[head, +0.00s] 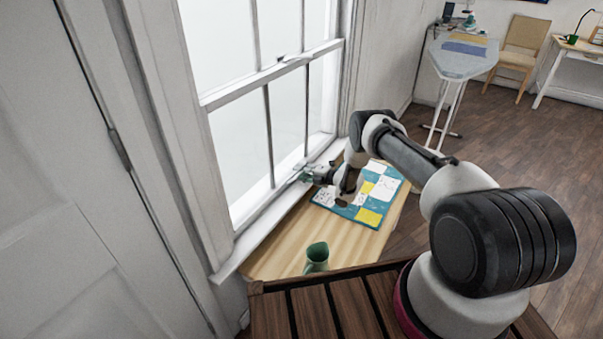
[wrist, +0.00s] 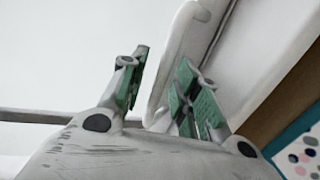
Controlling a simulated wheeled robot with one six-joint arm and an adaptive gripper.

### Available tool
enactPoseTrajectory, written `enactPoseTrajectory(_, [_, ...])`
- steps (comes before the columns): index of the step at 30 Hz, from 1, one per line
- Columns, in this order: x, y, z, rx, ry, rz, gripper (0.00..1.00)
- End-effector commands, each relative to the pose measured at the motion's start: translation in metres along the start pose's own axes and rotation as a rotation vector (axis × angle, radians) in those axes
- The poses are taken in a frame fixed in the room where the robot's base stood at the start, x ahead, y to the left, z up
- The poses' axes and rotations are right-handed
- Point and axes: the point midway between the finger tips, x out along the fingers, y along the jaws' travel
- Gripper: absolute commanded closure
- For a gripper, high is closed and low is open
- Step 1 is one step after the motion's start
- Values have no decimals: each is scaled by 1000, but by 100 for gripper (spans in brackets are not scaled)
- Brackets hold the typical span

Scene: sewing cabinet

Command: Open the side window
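The side window (head: 272,72) is a white sash window on the left in the head view. Its lower sash (head: 268,130) is down, with the bottom rail close to the sill. My gripper (head: 303,175) is low at the window, at the bottom rail. In the wrist view my gripper (wrist: 163,62) has its two green-padded fingers apart. A white rounded piece of the window, like a lift handle (wrist: 178,58), shows between and beyond the fingers. I cannot tell whether either finger touches it.
A wooden table (head: 285,238) stands below the sill, with a green mug (head: 317,257) and a teal, yellow and white patchwork (head: 368,212) on it. A white door (head: 75,200) is at the left. An ironing board (head: 462,62) and a chair (head: 523,45) stand far back right.

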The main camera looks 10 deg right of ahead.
Motion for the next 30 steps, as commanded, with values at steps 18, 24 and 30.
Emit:
enactPoseTrajectory(18, [-1,5,0,0,0,0,100])
enactPoseTrajectory(24, [-7,37,1,-1,1,3,100])
enactPoseTrajectory(30, [-19,94,0,-3,0,5,100])
